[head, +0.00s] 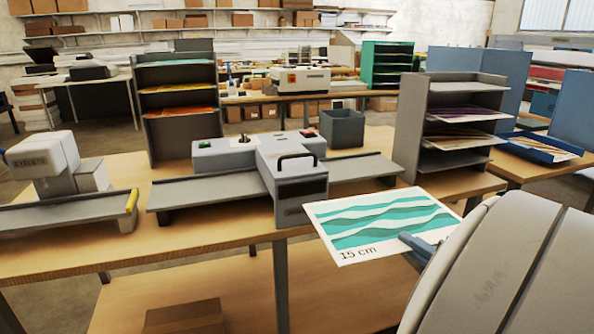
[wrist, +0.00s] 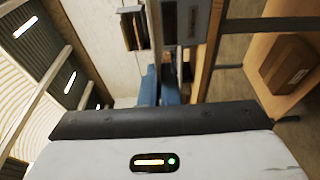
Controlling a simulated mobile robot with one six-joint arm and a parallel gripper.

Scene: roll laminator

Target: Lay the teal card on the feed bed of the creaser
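The teal card (head: 385,222) is white with teal wave bands and "15 cm" printed on its near edge. My gripper (head: 414,240) is shut on its near right edge in the head view. The card is held out roughly flat in front of the table, to the right of the grey middle machine (head: 300,187). That machine has a black handle and flat grey beds on its left (head: 205,194) and right (head: 362,171). I read no name on it, so I cannot confirm that it is the creaser. The wrist view does not clearly show the card.
A machine marked "EYELETS" (head: 45,160) stands at left with its own bed. A rack with orange sheets (head: 151,133) and a grey bin (head: 342,128) stand behind the middle machine. A rack with purple and pink sheets (head: 409,125) stands at right, close beyond the card.

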